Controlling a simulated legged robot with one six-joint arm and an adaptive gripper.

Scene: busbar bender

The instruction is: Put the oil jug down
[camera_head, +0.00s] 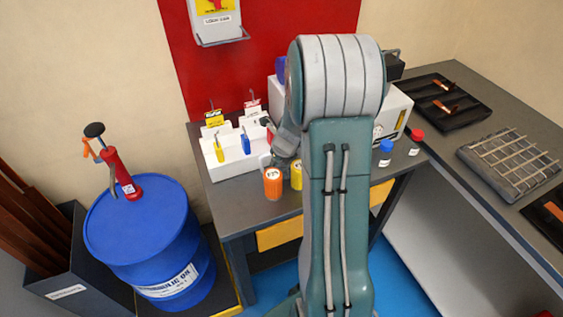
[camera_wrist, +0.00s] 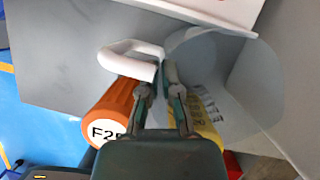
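The oil jug (camera_wrist: 228,75) is a translucent grey vessel with a white loop handle (camera_wrist: 128,58) in the wrist view. Its body lies right of my fingers and its handle left of them. My gripper (camera_wrist: 161,78) has its fingers close together where handle and body meet, shut on the jug there; the exact contact is partly hidden. In the head view my gripper (camera_head: 283,150) is low over the workbench, largely covered by my arm. A small pale part of the jug (camera_head: 265,161) shows beside it. I cannot tell whether the jug's base touches the bench.
An orange can (camera_head: 272,185) and a yellow can (camera_head: 296,178) stand close in front. A white tray (camera_head: 235,168) with padlocks lies behind left. Blue-capped (camera_head: 385,153) and red-capped (camera_head: 415,143) bottles stand right. A blue drum (camera_head: 145,235) is left. Clear bench (camera_head: 232,200) shows at front left.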

